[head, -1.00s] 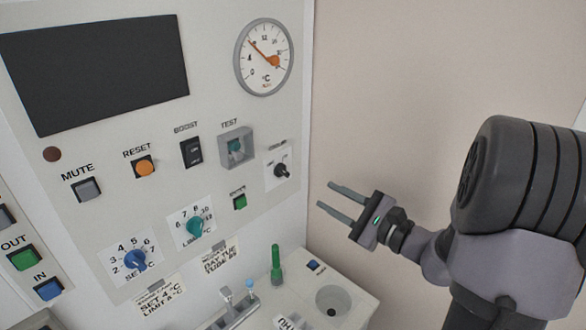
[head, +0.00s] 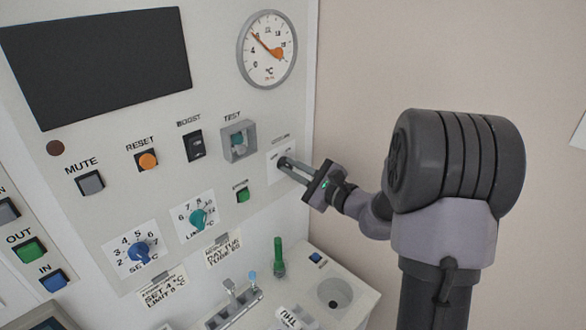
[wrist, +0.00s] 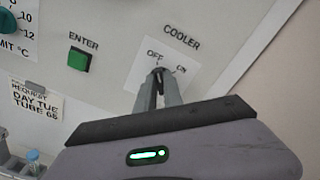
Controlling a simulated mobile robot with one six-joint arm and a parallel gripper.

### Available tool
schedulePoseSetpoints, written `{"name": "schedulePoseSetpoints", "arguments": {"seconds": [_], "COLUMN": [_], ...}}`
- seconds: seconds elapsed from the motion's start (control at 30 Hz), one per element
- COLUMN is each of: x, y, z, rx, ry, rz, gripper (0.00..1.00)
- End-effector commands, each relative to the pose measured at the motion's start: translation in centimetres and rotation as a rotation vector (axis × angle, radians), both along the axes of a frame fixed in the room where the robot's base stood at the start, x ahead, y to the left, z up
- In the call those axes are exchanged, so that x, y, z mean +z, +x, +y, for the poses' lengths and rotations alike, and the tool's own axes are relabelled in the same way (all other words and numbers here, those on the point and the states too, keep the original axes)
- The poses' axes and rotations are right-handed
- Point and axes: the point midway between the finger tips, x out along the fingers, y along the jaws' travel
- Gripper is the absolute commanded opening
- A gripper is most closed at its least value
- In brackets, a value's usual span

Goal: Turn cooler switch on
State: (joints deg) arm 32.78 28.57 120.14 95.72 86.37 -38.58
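The cooler switch (wrist: 158,87) is a small black rotary knob on a white plate (wrist: 185,82) marked OFF at left and ON at right, under the word COOLER. In the wrist view my gripper (wrist: 158,80) has one finger on each side of the knob, close together, and appears shut on it. In the head view my gripper (head: 284,165) reaches the plate from the right, and its fingers cover the knob. The knob's tip shows near the OFF mark, but the fingers hide most of it, so its exact angle is hard to tell.
A green ENTER button (wrist: 79,59) is left of the switch plate. A TEST switch in a grey guard (head: 238,141) and a dial gauge (head: 267,49) are above.

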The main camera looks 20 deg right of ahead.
Motion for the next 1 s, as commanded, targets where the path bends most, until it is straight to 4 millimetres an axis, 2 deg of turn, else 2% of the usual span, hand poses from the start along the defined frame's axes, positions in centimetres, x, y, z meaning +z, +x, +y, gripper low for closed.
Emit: {"name": "schedulePoseSetpoints", "arguments": {"seconds": [0.47,0.67,1.0], "x": [0.11,0.29,0.45], "y": [-0.01,0.00,0.07], "z": [-0.02,-0.06,-0.22], "rx": [0.000,0.001,0.001], "ry": [0.043,0.157,0.451], "rz": [0.017,0.064,0.185], "gripper": [0.00,0.00,0.00]}}
